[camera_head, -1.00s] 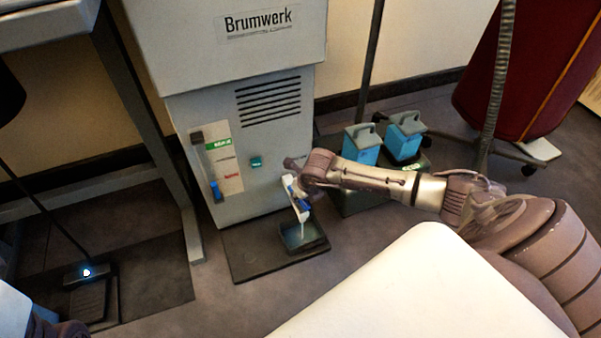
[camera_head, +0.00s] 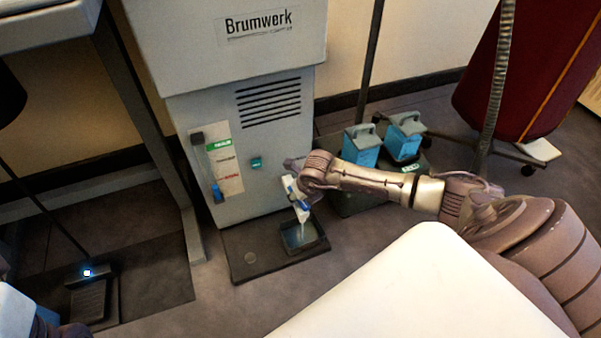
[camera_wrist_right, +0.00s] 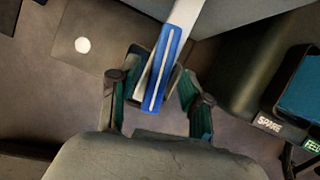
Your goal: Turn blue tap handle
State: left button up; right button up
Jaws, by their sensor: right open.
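The blue tap handle (camera_wrist_right: 165,75) is a long blue lever with pale ridges, fixed to a white part. In the right wrist view it lies between the two spread fingers of my right gripper (camera_wrist_right: 157,82), with gaps at both sides. In the head view my right gripper (camera_head: 298,187) is at the tap on the front of the grey Brumwerk machine (camera_head: 185,125). The handle shows there only as small blue and white bits, partly hidden by the gripper. A thin pale stream (camera_head: 302,231) falls below it into a dark square tray (camera_head: 321,246).
Two blue canisters (camera_head: 361,150) (camera_head: 404,139) stand right of the machine. A foot pedal (camera_head: 90,298) lies at left. A white surface (camera_head: 415,285) fills the lower right.

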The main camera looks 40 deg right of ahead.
jog(key=v, duration=1.2)
jog(key=shift+a, duration=0.1)
